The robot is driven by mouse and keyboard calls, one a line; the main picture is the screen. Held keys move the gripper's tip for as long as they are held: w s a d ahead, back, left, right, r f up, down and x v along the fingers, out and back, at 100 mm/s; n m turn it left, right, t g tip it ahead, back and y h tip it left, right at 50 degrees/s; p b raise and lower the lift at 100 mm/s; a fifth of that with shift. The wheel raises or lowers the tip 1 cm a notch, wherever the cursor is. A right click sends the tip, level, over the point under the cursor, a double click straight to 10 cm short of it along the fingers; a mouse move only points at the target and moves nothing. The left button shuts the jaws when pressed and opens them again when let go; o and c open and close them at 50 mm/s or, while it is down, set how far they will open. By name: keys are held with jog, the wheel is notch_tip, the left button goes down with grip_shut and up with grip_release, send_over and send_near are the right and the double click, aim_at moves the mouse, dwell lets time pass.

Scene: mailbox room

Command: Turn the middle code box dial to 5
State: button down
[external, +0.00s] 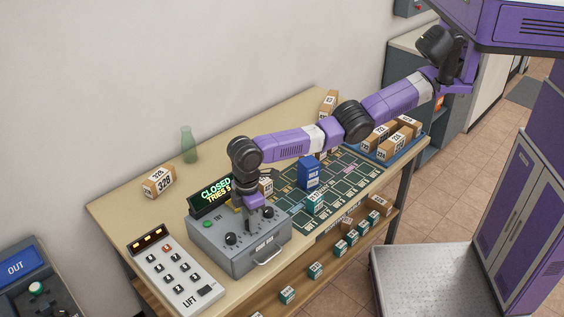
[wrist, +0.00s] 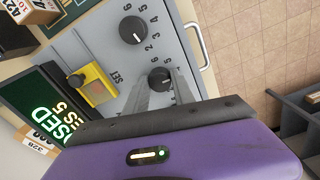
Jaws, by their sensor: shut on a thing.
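The grey code box (external: 225,247) stands on the table with black dials in a row on its top. My gripper (external: 250,225) points down at the middle dial. In the wrist view its two grey fingers (wrist: 166,84) are shut around the middle dial (wrist: 159,78), which shows between the fingertips. The digits around this dial are partly covered, and I cannot read its setting. The right dial (external: 274,211) is free; it also shows in the wrist view (wrist: 132,30). The left dial (external: 231,239) is free too and is hidden in the wrist view. The display (wrist: 50,118) reads CLOSED, TRIES 5.
A drawer-like handle (external: 268,257) is on the box's front. A LIFT keypad (external: 172,270) stands left of the box. A blue box (external: 309,172) stands on the green mat (external: 345,190) to the right.

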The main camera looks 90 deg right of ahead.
jog(key=n, duration=0.4)
jog(key=shift+n, duration=2.1)
jog(key=c, duration=1.1)
grip_release()
jog(key=shift+o, duration=0.2)
notch_tip(320, 180, up, 8)
jog(key=shift+f+b, duration=0.1)
jog(key=shift+b, duration=0.55)
